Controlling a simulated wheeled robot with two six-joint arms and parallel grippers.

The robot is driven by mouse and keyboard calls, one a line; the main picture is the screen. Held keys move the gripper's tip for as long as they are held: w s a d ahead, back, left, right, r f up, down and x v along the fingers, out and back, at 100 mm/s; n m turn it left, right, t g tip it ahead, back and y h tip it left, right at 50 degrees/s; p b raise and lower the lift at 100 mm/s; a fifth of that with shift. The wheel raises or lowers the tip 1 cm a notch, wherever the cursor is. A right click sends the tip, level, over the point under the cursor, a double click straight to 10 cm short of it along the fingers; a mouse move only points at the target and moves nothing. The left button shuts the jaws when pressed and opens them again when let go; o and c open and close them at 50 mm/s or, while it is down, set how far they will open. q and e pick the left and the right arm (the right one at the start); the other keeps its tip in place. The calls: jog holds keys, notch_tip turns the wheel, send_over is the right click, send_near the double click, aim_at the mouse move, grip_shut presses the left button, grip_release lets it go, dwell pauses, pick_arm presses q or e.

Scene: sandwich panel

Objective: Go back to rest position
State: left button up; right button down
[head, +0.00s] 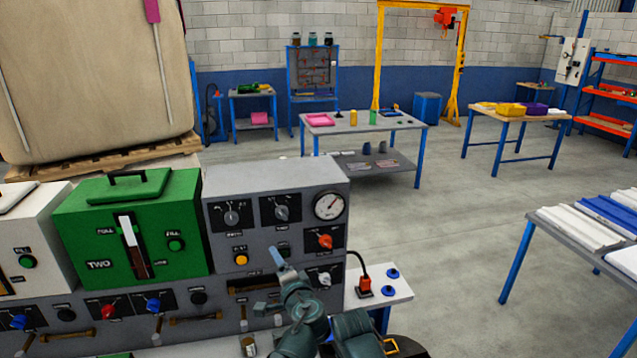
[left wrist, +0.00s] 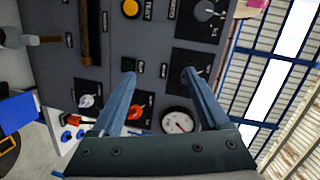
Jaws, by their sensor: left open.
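My left gripper (head: 280,262) is in front of the grey control panel (head: 262,190), low in the head view. In the left wrist view its two blue fingers (left wrist: 158,88) are spread apart with nothing between them; the panel face lies beyond. An orange knob (head: 325,241), a white knob (head: 324,279) and a round gauge (head: 328,206) are right of the gripper. A yellow button (head: 241,260) is to its left. Whether the fingertips touch the panel cannot be told. My right gripper is not in view.
A green box (head: 150,250) adjoins the panel on the left. An orange plug with a black cable (head: 364,290) stands on a white ledge right of the panel. A table with white and blue pieces (head: 545,236) is at the right. The floor between is open.

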pick_arm(q)
jog(key=s+a+f+n+g+b, duration=0.15)
jog(key=s+f+n+g, duration=0.3)
jog(key=f, duration=0.55)
jog(key=s+d+f+n+g+h, duration=0.1)
jog(key=s+d+f+g+h, duration=0.2)
jog(key=s, duration=0.5)
jog(key=s+d+f+n+g+h+b, duration=0.1)
jog(key=s+d+f+g+h, duration=0.1)
jog(key=s+d+f+g, duration=0.3)
jog(key=s+f+g, duration=0.2)
jog(key=s+f, duration=0.1)
jog(key=shift+s+d+f+h, duration=0.2)
jog(key=shift+s+d+h, duration=0.2)
